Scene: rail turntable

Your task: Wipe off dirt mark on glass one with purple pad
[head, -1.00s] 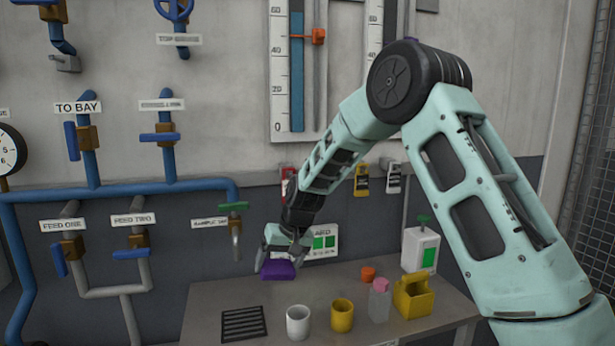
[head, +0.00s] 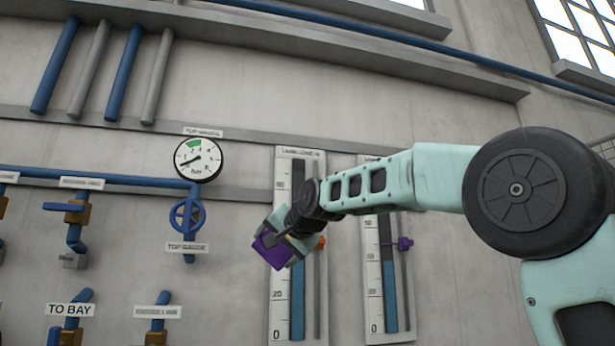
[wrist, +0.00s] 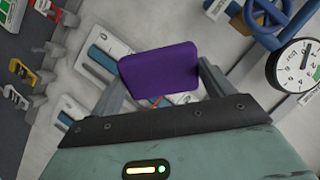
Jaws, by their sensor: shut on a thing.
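My gripper (head: 287,234) is shut on the purple pad (head: 271,252). In the wrist view the pad (wrist: 158,70) sits between the two fingers, tilted. In the head view the gripper is raised in front of the left level glass (head: 298,290), a tall blue-filled tube with a white scale, and hides its middle part. The pad is a little left of that glass's tube, and I cannot tell whether it touches anything. The label above the glass is too small to read surely. No dirt mark can be made out.
A second level glass (head: 389,290) with a purple pointer (head: 403,243) stands to the right, partly behind my arm. An orange pointer (head: 320,243) is just right of my gripper. A round gauge (head: 198,158) and blue valve wheel (head: 187,215) are to the left.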

